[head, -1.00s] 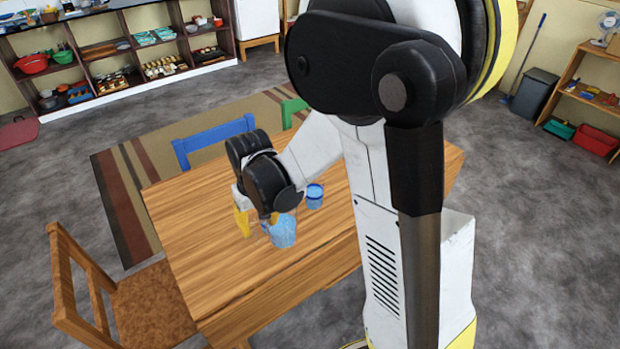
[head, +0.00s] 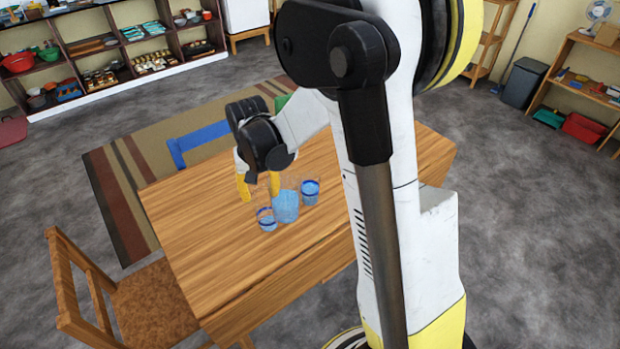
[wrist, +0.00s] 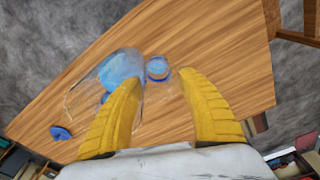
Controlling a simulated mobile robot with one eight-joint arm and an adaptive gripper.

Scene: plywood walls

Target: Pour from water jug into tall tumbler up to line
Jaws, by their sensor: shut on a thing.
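A clear tumbler with a dark blue band (head: 266,220) stands left of the water. Another blue-banded tumbler (head: 310,193) stands to its right. I cannot tell which is the tall one. One tumbler (wrist: 157,69) shows beyond the fingers in the wrist view.
The wooden table (head: 205,240) is otherwise bare, with free room at its left. A brown chair (head: 140,300) stands at the left end and a blue chair (head: 200,140) at the far side. Shelves (head: 110,60) line the back wall.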

